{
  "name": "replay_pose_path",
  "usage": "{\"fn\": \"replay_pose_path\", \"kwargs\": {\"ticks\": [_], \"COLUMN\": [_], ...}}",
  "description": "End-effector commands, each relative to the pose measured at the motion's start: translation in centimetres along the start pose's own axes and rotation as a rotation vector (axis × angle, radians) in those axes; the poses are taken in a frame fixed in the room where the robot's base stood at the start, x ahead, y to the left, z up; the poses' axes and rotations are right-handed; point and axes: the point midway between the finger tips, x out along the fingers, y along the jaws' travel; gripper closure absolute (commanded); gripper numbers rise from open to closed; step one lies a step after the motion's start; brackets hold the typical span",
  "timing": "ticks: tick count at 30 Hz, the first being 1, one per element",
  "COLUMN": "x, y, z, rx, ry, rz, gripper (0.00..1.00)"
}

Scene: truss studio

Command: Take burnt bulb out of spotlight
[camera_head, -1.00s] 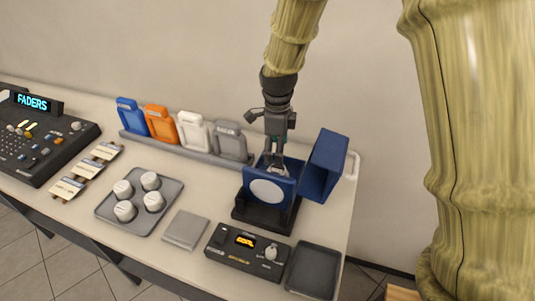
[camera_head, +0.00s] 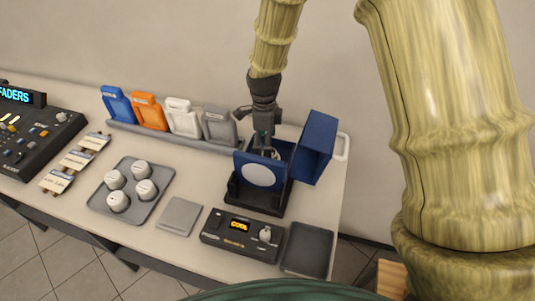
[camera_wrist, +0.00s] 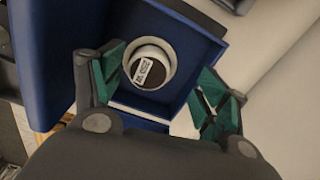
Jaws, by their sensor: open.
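The spotlight (camera_head: 240,172) is a blue housing with a round white lens, on a black base near the table's right end. Its blue cover (camera_head: 318,140) stands open to the right. In the wrist view the bulb (camera_wrist: 150,68), with a black and white label on top, sits inside a pale ring in the blue housing (camera_wrist: 190,28). My gripper (camera_head: 266,152) points down into the open top of the housing. In the wrist view its green fingers (camera_wrist: 166,86) are apart, one on each side of the bulb, with nothing held. Their depth beside the bulb is unclear.
A control box (camera_head: 215,235) reading "COOL" and an empty dark tray (camera_head: 307,250) stand in front. A grey tray (camera_head: 98,200) holds several white round pieces, beside a flat grey pad (camera_head: 180,216). Coloured holders (camera_head: 150,115) line the back. A fader console (camera_head: 40,140) is at left.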

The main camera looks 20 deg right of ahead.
Motion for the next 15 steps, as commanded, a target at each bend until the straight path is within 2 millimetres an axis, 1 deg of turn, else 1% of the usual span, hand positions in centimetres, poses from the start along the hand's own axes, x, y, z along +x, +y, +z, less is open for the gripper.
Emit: {"fn": "replay_pose_path", "kwargs": {"ticks": [2, 6, 12, 15], "x": [0.1, 1.1, 3.3, 4.1], "y": [0.3, 0.8, 0.3, 0.2], "z": [-0.4, -0.8, -0.6, -0.5], "rx": [0.002, 0.0, -0.002, -0.002], "ry": [-0.002, -0.003, 0.0, 0.0], "rz": [-0.001, -0.004, 0.0, 0.0], "gripper": [0.26, 0.26, 0.26, 0.26]}}
